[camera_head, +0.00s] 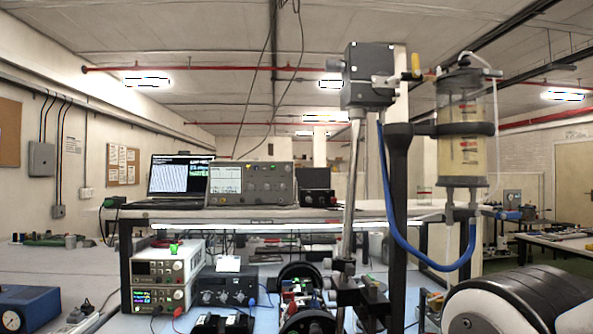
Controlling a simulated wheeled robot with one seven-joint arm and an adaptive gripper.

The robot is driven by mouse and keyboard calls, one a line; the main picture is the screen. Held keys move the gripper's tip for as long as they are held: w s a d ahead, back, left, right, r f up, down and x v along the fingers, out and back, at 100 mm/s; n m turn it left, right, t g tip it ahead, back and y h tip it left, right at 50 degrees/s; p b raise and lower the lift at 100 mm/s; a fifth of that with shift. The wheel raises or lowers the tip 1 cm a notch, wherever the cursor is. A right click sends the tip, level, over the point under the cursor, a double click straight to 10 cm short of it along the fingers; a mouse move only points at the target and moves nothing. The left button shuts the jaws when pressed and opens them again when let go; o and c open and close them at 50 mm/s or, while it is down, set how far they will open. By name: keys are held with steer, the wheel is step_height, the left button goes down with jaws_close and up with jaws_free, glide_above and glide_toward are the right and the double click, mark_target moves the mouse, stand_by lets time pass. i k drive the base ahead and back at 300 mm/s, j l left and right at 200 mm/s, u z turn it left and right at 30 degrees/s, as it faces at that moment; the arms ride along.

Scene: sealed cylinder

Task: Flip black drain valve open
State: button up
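A clear sealed cylinder (462,155) with a black cap and pale yellowish contents is held upright by a black ring clamp (470,129) on a dark post. Two short fittings (449,208) hang under its base. A blue hose (405,240) loops from the box at the top of the stand down and up to the right-hand fitting. I cannot make out a black drain valve handle for certain. My gripper is not in view; only a white and black link of my arm shows at the bottom right.
A bench with a laptop (180,178) and an oscilloscope (251,184) stands behind at left. A power supply (165,275) stands at lower left. Space right of the cylinder looks open.

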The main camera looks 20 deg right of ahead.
mark_target(473, 212)
steer(key=z, duration=0.8)
